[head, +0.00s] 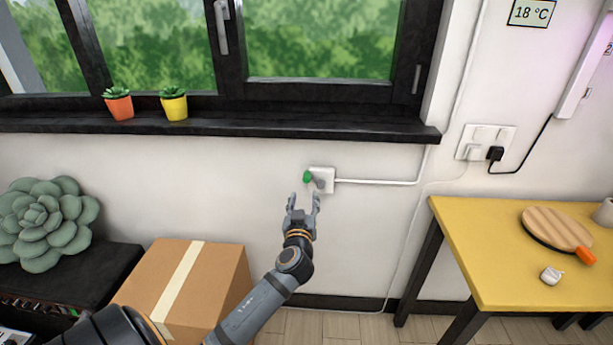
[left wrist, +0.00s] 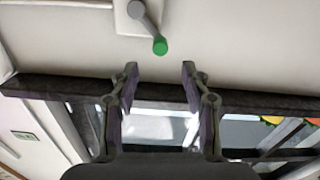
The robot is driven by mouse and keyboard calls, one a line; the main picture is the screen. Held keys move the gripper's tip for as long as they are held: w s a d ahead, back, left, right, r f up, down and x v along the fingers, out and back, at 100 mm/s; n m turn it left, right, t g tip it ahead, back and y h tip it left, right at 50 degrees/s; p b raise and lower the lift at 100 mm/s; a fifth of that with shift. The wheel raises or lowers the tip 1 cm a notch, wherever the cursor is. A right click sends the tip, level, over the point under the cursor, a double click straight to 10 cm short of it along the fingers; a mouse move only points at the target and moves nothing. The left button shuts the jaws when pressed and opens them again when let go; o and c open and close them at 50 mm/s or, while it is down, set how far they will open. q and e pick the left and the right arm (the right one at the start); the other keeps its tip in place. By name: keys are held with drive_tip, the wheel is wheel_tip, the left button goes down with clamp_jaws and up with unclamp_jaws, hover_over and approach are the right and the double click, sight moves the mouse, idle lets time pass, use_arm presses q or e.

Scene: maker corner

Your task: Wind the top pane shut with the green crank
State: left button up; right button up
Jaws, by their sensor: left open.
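The green crank knob (head: 307,177) sits on a grey crank arm at a small white wall box (head: 322,178) below the window sill. In the left wrist view the green knob (left wrist: 160,46) and its grey arm (left wrist: 143,16) show beyond the fingertips. My left gripper (head: 303,202) is open and empty, just below the knob and apart from it. In the left wrist view its two fingers (left wrist: 157,72) stand wide apart. The window (head: 320,40) shows only in its lower part; the top pane is out of the head view. My right gripper is not in view.
A black sill (head: 230,127) runs above the crank and bears an orange pot (head: 120,107) and a yellow pot (head: 174,107). A cardboard box (head: 220,285) stands below left. A yellow table (head: 470,250) stands at right. The wall around the crank is clear.

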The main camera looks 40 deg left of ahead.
sight(306, 181)
use_arm(q)
drive_tip(key=p+x, duration=0.1)
drive_tip(key=x, duration=0.9)
drive_tip(key=shift+c, duration=0.4)
clamp_jaws()
